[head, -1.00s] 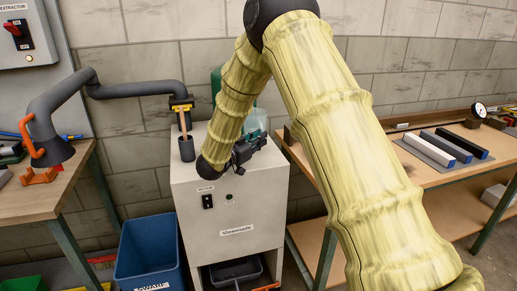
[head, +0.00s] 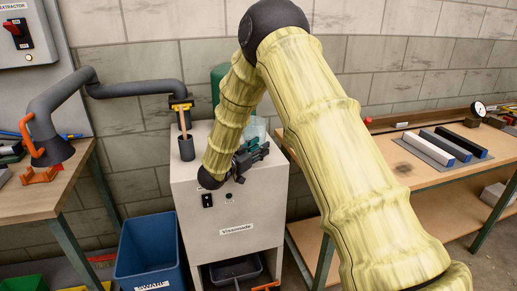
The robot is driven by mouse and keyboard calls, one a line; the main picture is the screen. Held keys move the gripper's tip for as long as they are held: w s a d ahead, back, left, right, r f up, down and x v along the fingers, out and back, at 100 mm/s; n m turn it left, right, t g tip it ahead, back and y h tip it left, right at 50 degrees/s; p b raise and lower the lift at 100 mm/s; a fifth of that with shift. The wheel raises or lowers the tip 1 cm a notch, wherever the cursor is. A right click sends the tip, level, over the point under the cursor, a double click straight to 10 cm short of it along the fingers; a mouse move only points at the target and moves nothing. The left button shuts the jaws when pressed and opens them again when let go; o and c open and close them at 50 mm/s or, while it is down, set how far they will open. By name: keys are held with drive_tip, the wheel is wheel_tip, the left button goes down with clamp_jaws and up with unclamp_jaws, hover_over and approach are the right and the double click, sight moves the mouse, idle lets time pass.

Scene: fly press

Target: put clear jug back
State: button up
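A pale, see-through bluish vessel, likely the clear jug (head: 257,128), shows at the back right of the white cabinet's top (head: 203,132). My arm and gripper hide part of it. My gripper (head: 261,151) is low over the right side of the cabinet top, in front of the jug in the picture. Its dark fingers point to the right. It is too small and dark to tell whether the fingers are open or touch the jug.
A green container (head: 217,84) stands behind my arm. A dark cup (head: 186,149) with a wooden-handled tool is on the cabinet's left. A blue bin (head: 150,250) stands on the floor. The right bench (head: 400,165) holds several bars.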

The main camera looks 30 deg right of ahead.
drive_tip(key=shift+r, duration=0.15)
drive_tip(key=b+v, duration=0.1)
drive_tip(key=v, duration=1.1)
